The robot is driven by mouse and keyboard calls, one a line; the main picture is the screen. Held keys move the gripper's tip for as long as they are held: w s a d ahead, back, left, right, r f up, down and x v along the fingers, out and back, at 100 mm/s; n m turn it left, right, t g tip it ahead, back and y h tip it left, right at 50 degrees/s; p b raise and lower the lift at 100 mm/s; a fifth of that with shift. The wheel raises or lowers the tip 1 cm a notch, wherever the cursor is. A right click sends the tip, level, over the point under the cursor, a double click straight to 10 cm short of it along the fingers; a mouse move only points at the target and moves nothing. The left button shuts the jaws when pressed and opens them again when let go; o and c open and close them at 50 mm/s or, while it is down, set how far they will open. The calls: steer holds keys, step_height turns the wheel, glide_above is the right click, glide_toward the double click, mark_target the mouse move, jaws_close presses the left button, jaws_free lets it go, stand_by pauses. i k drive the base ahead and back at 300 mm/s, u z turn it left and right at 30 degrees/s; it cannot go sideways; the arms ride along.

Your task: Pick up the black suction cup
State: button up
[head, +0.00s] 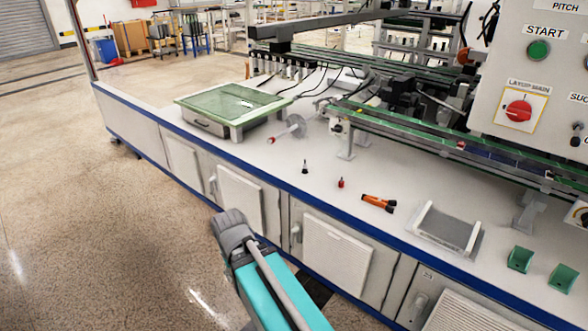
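A small black upright piece, which looks like the black suction cup (304,167), stands on the white bench top near its front edge, in the middle of the head view. A similar small red piece (340,183) stands to its right, apart from it. Part of my arm, teal and grey, shows at the lower middle, in front of the bench. My gripper's fingers do not show in this view.
An orange and black tool (378,202) lies right of the red piece. A grey tray (447,229) and green bins (520,259) are farther right. A spool (296,126) and a green-topped frame (232,106) stand behind left. Rails and a control panel (530,75) border the back and right.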

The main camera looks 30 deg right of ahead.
mark_target(305, 164)
steer(key=u, duration=0.1)
steer(key=k, duration=1.4)
steer(key=z, duration=0.7)
steer(key=i, duration=1)
